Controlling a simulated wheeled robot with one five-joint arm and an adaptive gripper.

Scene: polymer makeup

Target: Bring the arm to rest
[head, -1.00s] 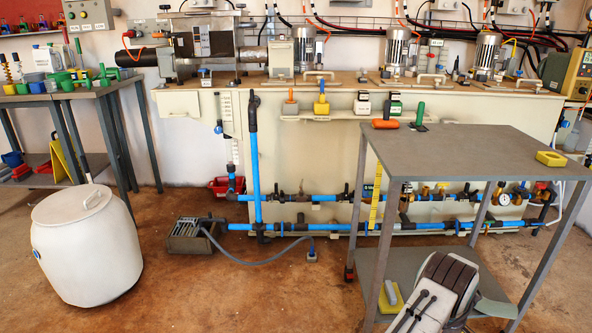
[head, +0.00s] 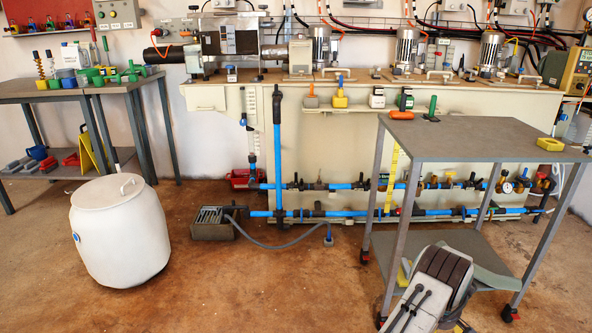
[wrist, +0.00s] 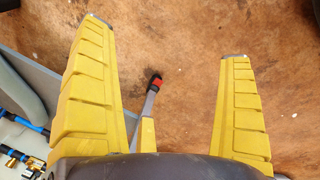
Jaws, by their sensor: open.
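My gripper (wrist: 167,45) shows in the wrist view with its two ribbed yellow fingers spread wide apart. No object is held between them. Brown floor lies beyond the fingertips, with a grey bar ending in a red and black piece (wrist: 155,82) in the gap; I cannot tell how far below it is. In the head view my folded arm (head: 428,292) is at the bottom right, in front of the grey cart's lower shelf. The fingers cannot be made out clearly there.
The grey cart (head: 470,135) stands close at the right, with a yellow block (head: 550,144) on top. A white lidded drum (head: 120,235) stands at the left. A grey box (head: 212,224) with a hose lies mid-floor. The floor (head: 270,295) between drum and cart is clear.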

